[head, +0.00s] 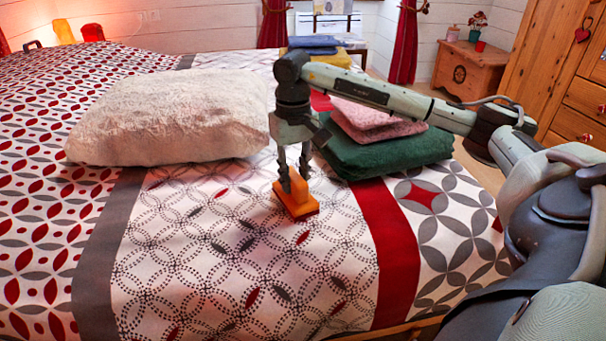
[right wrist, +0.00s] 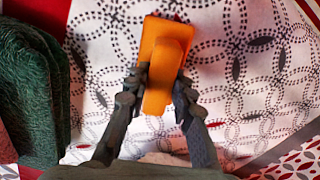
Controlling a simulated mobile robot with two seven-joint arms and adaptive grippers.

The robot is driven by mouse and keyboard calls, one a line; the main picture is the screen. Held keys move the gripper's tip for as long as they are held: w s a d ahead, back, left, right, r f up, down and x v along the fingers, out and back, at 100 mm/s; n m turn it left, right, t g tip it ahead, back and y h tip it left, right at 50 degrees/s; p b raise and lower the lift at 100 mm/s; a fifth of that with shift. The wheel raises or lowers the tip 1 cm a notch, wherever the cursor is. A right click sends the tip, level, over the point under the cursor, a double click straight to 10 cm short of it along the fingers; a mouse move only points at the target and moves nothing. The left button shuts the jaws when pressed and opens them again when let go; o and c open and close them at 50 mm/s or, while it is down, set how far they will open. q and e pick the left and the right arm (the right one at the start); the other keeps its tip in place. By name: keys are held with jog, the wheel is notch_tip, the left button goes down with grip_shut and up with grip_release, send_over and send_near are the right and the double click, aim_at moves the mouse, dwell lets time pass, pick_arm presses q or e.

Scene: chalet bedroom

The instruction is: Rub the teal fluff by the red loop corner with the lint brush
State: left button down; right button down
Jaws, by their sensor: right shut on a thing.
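The orange lint brush (head: 297,204) is at the patterned bed cover (head: 240,270), near the middle of the head view. My right gripper (head: 292,182) points down and is shut on its handle; the brush also shows between the fingers in the right wrist view (right wrist: 156,101). I cannot tell whether its underside touches the cover. I cannot make out the teal fluff or a red loop corner; the brush and fingers hide the cloth beneath them. My left gripper is not in view.
A fluffy cream pillow (head: 170,118) lies to the left behind the brush. A dark green folded towel (head: 400,155) with pink cloth (head: 372,122) on top lies close to the right. The cover in front of the brush is clear.

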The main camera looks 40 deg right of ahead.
jog(key=shift+w+a, duration=0.45)
jog(key=shift+a, duration=0.3)
jog(key=shift+w+a, duration=0.5)
jog(key=shift+a, duration=0.2)
jog(key=shift+w+a, duration=0.45)
jog(key=shift+a, duration=0.3)
jog(key=shift+r+p, duration=2.15)
jog(key=shift+r, duration=0.8)
jog(key=shift+r+p, duration=0.9)
jog(key=shift+r, duration=0.6)
